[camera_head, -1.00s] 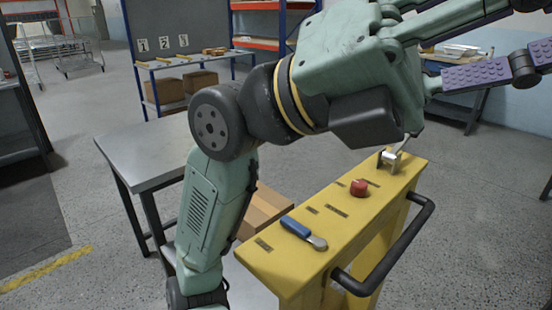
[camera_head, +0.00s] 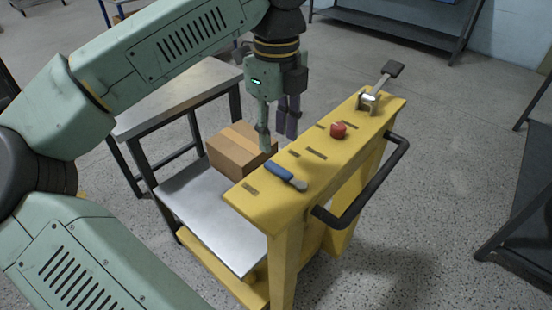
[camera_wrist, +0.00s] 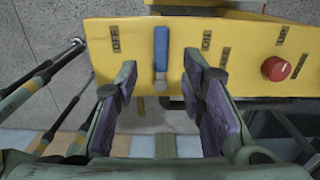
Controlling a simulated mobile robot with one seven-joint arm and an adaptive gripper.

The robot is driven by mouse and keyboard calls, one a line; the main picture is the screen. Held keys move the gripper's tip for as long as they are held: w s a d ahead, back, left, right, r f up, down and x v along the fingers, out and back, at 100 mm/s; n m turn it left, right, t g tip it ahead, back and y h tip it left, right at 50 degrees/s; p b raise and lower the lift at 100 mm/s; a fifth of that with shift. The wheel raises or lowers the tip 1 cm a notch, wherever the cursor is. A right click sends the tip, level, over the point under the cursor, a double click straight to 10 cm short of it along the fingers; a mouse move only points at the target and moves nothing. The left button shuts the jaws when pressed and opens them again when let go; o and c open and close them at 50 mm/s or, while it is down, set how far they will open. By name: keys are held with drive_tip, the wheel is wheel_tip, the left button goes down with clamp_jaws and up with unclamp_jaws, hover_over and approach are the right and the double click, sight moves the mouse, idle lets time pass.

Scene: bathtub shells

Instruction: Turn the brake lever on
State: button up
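A lever with a blue handle (camera_head: 279,171) and a grey metal end lies on the yellow panel (camera_head: 262,203). In the wrist view the blue handle (camera_wrist: 161,48) sits between an OFF label (camera_wrist: 115,38) on the left and an ON label (camera_wrist: 206,40) on the right. My gripper (camera_head: 279,142) points down above the panel's far-left edge, just behind the blue handle. It is open and empty. In the wrist view its fingers (camera_wrist: 160,65) stand on either side of the lever, with gaps on both sides. No contact shows.
A red button (camera_head: 338,130) and a second lever with a black paddle (camera_head: 392,69) are farther along the panel. A black handlebar (camera_head: 368,190) projects on the right. A cardboard box (camera_head: 240,148) and a metal table (camera_head: 165,95) stand behind. Open floor lies at right.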

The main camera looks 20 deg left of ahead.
sight(277, 167)
wheel_tip(277, 167, down, 7)
drive_tip(key=b, duration=0.3)
drive_tip(key=shift+f, duration=0.2)
drive_tip(key=shift+c, duration=0.4)
clamp_jaws()
